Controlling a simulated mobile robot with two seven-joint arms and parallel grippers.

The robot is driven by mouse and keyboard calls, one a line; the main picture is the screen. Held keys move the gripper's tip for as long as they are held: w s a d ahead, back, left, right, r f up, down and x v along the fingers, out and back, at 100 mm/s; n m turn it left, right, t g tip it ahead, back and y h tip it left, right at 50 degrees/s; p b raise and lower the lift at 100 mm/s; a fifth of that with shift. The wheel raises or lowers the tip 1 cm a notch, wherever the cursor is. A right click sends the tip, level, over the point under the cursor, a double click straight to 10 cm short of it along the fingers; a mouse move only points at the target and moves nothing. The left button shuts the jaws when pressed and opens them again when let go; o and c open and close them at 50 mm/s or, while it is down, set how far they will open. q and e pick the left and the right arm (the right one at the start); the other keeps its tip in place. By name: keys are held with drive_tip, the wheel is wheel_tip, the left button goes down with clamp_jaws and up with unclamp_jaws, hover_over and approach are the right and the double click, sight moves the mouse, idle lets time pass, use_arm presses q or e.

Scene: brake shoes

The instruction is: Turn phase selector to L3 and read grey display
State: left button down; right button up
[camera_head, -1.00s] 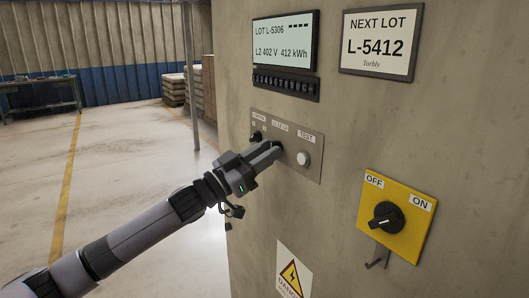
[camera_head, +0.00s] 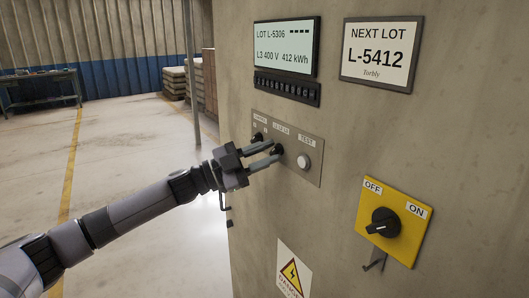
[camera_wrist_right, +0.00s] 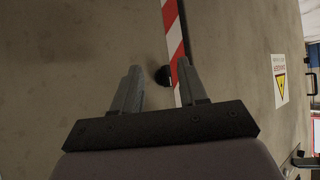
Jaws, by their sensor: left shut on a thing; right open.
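The grey display (camera_head: 286,46) on the cabinet reads "LOT L-5306", a row of dashes, and "L3 400 V 412 kWh". Below it, a grey control panel (camera_head: 313,176) holds the phase selector (camera_head: 277,149), a small dark knob partly hidden by my fingers. My left gripper (camera_head: 273,152) reaches in from the left and is shut on the selector, its fingers on either side of the knob. The selector's pointer cannot be made out. My right gripper (camera_wrist_right: 159,68) shows in the right wrist view, open and empty, facing a wall with a red-and-white strip (camera_wrist_right: 173,42).
A white TEST button (camera_head: 303,160) sits right of the selector. A yellow OFF/ON plate (camera_head: 404,246) with a black rotary switch (camera_head: 384,222) is lower right. A sign (camera_head: 381,54) reads "NEXT LOT L-5412". The floor (camera_head: 130,150) at left is clear.

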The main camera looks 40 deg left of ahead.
use_arm(q)
drive_tip(key=shift+r, duration=0.2)
idle(0.3)
drive_tip(key=c, duration=1.2)
unclamp_jaws()
drive_tip(key=shift+w+d, duration=0.1)
drive_tip(key=shift+f, duration=0.15)
drive_tip(key=shift+s+a+f, duration=0.25)
drive_tip(key=shift+s+a, duration=0.15)
drive_tip(key=shift+s, duration=0.05)
drive_tip(key=shift+r+b+v, duration=0.2)
drive_tip(key=shift+b+v, duration=0.8)
drive_tip(key=shift+v, duration=1.95)
